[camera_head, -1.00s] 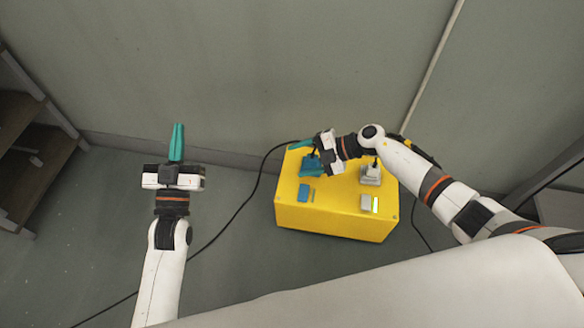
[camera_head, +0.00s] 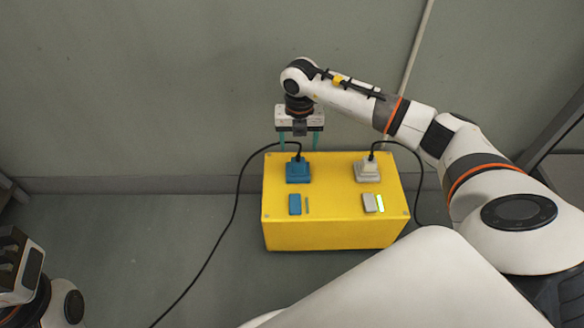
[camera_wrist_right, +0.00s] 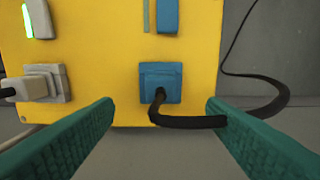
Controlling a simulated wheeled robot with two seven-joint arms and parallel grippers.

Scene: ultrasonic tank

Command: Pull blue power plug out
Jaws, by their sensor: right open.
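The blue power plug (camera_head: 298,171) sits on the top of the yellow box (camera_head: 335,228), with a black cable rising from it. It also shows in the right wrist view (camera_wrist_right: 160,82), midway between the two fingers and beyond their tips. My right gripper (camera_head: 299,147) is open and empty, with teal fingers pointing down behind the plug and apart from it. In the right wrist view the fingers (camera_wrist_right: 162,103) are spread wide to both sides.
A white plug (camera_head: 367,170) is in the same box, to the right. A blue switch (camera_head: 295,204) and a grey switch (camera_head: 369,203) beside a lit green light are in front of the plugs. The black cable (camera_head: 234,205) runs down the floor at left. The wall is close behind.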

